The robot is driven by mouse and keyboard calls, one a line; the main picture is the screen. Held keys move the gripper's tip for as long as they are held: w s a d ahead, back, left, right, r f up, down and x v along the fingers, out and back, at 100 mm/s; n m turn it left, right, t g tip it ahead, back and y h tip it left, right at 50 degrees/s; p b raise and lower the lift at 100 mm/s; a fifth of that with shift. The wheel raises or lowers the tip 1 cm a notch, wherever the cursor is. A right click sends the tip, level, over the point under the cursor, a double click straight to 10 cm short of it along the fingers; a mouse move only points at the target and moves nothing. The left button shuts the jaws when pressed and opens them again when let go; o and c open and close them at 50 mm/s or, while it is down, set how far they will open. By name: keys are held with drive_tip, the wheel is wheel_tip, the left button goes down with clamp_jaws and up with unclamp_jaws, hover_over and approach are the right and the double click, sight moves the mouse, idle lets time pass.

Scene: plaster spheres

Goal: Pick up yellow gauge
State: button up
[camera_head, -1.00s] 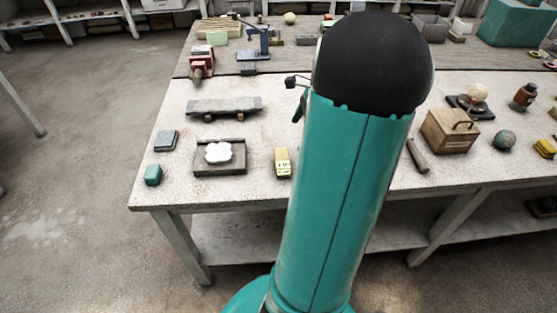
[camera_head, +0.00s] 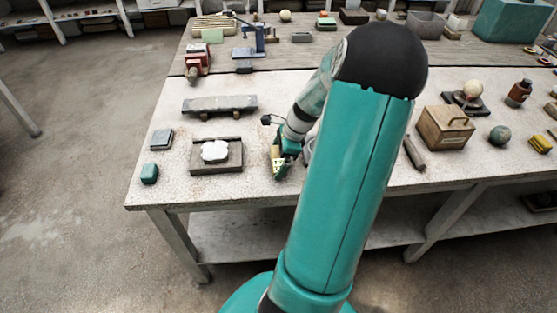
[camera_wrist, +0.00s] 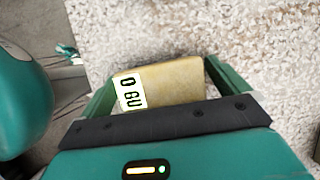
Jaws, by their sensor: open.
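The yellow gauge (camera_wrist: 172,80) is a small yellow block with a white label of dark characters on one end. In the wrist view it lies between the two green fingers of my gripper (camera_wrist: 162,78), which are open on either side of it. Its near side is hidden behind the dark gripper body. In the head view, only a bit of the yellow gauge (camera_head: 277,154) shows beside my gripper (camera_head: 280,168), low over the front of the white table.
A dark tray with a white piece (camera_head: 215,151) sits left of my gripper. A grey slab (camera_head: 219,104) on supports lies behind it. The table's front edge is close.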

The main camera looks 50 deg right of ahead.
sight(275, 155)
drive_tip(key=c, duration=1)
drive_tip(key=shift+r, duration=0.5)
wheel_tip(275, 155, up, 2)
drive_tip(key=shift+r, duration=0.25)
drive_tip(key=s+a+r, duration=0.1)
drive_tip(key=s+r, duration=0.2)
drive_tip(key=s, duration=0.1)
drive_tip(key=s+r, duration=0.3)
drive_tip(key=s, duration=0.2)
drive_tip(key=s+a+r, duration=0.1)
drive_tip(key=s+r, duration=0.2)
drive_tip(key=s, duration=0.1)
drive_tip(key=shift+s+a+r, duration=0.3)
drive_tip(key=shift+s+a, duration=0.05)
